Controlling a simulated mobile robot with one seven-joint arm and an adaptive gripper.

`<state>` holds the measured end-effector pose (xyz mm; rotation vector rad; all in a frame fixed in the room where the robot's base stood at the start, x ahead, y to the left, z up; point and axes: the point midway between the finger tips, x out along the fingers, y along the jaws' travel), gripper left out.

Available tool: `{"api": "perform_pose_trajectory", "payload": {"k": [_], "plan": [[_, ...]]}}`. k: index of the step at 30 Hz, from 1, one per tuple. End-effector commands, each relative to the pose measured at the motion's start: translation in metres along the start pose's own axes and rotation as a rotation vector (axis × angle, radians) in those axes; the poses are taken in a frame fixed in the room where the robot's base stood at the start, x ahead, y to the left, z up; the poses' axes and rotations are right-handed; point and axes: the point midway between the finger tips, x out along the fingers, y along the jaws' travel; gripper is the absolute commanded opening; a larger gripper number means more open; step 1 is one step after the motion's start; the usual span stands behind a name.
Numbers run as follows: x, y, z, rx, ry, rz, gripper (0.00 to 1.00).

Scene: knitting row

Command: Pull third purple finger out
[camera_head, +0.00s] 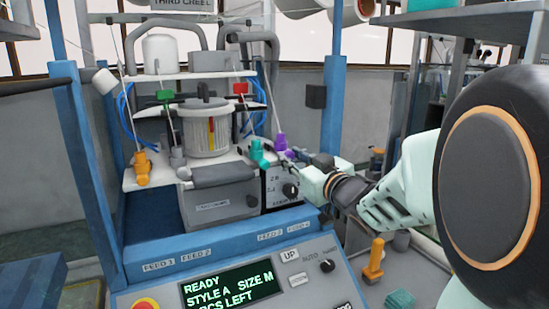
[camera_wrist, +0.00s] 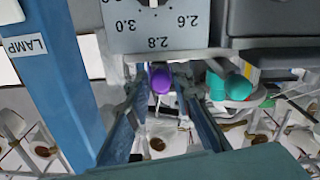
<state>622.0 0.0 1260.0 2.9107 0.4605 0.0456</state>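The purple finger (camera_head: 281,141) stands upright at the right end of the machine's white shelf, right of a teal finger (camera_head: 258,152). In the wrist view the purple finger (camera_wrist: 160,80) shows as a rounded end between the two fingers of my gripper (camera_wrist: 160,84). The gripper fingers stand apart on either side of it, with a narrow gap visible on each side; I see no clear contact. In the head view my gripper (camera_head: 296,157) reaches in from the right, close beside the purple finger's base. The teal finger (camera_wrist: 217,85) is right of the gripper in the wrist view.
A blue post (camera_head: 333,115) stands behind at the right. Orange (camera_head: 142,168) and grey (camera_head: 178,157) fingers stand farther left. The control panel (camera_head: 235,282) is in front.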

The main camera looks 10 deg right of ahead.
Motion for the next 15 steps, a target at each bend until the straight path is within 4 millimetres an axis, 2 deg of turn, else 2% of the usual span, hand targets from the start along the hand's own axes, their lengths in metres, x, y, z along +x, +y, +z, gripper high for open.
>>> {"api": "perform_pose_trajectory", "payload": {"k": [1, 5, 15], "plan": [[0.0, 0.0, 0.0, 0.0, 0.0, 0.0, 0.13], [0.0, 0.0, -0.0001, 0.0, 0.0, 0.0, 0.0], [-0.0018, 0.0003, -0.0001, 0.0, 0.0, 0.001, 0.0]]}}
